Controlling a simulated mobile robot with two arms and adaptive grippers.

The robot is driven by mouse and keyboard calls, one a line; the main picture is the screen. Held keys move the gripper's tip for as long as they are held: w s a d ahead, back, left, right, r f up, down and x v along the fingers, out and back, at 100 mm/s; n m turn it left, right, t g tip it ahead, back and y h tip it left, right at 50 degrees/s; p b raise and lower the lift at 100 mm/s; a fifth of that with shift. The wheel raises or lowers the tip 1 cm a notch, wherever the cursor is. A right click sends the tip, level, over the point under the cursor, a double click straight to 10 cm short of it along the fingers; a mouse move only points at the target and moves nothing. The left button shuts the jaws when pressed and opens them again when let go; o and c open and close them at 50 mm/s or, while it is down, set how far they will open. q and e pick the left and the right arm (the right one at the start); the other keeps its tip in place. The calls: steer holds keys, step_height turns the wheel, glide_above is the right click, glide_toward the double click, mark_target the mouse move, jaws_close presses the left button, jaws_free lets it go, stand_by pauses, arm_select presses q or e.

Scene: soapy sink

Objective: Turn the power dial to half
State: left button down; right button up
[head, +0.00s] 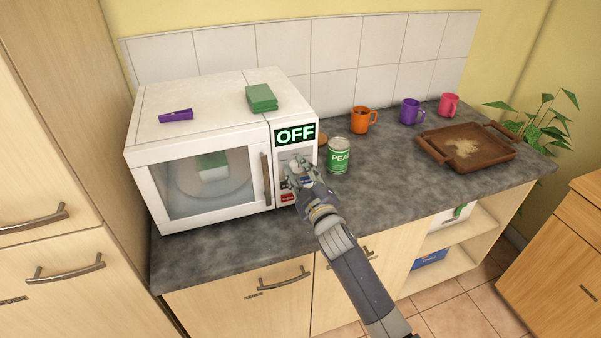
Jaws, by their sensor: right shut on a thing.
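A white microwave (190,120) stands at the left of the grey counter, its door shut. Its display (295,135) reads OFF in green. My right gripper (291,168) is at the control panel below the display, its fingers shut on the power dial (295,162), which is mostly hidden behind them. The dial's setting cannot be read. A red button (287,198) shows below the gripper. A green and white thing (213,166) shows dimly through the door window. My left gripper is not in view.
A green can labelled PEAS (339,156) stands close to the right of my gripper. Orange (362,121), purple (411,112) and pink (449,105) mugs stand behind. A brown tray (440,152) lies at right. A green block (261,98) and a purple thing (176,116) lie on the microwave.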

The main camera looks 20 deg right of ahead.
steer(key=o, duration=1.1)
steer(key=s, duration=1.2)
steer(key=shift+d, duration=0.2)
